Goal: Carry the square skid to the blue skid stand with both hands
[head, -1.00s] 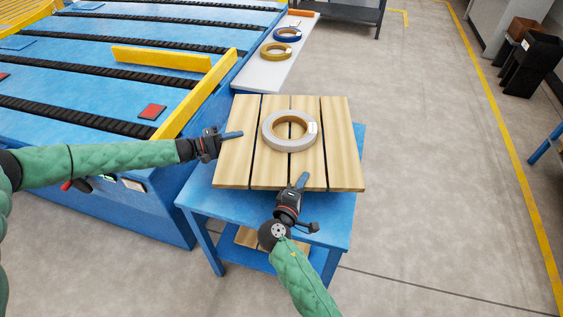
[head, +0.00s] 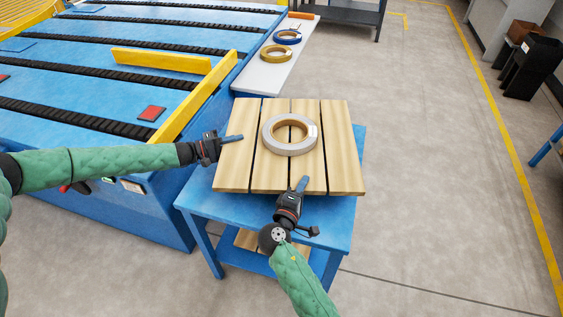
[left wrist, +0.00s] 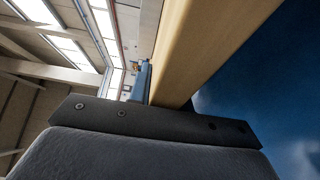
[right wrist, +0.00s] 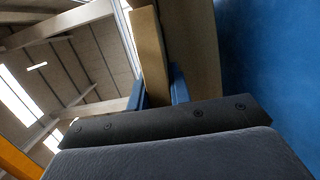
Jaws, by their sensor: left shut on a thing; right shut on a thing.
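The square skid (head: 340,165), made of pale wooden slats, is level over the blue skid stand (head: 345,225). A grey-white coil (head: 290,148) with a tan inner ring lies flat on it. My left gripper (head: 234,138) is shut on the skid's left edge; the wood also shows in the left wrist view (left wrist: 200,40). My right gripper (head: 302,184) is shut on the near edge; in the right wrist view a slat (right wrist: 150,60) stands between its blue fingers. The skid hides most of the stand top. I cannot tell whether the skid touches it.
A blue roller conveyor (head: 60,115) with yellow rails (head: 195,100) is close on the left. Behind the stand, a white bench (head: 262,76) holds a yellow coil (head: 276,53) and a blue coil (head: 287,37). Wood lies on the stand's lower shelf. The floor on the right is clear.

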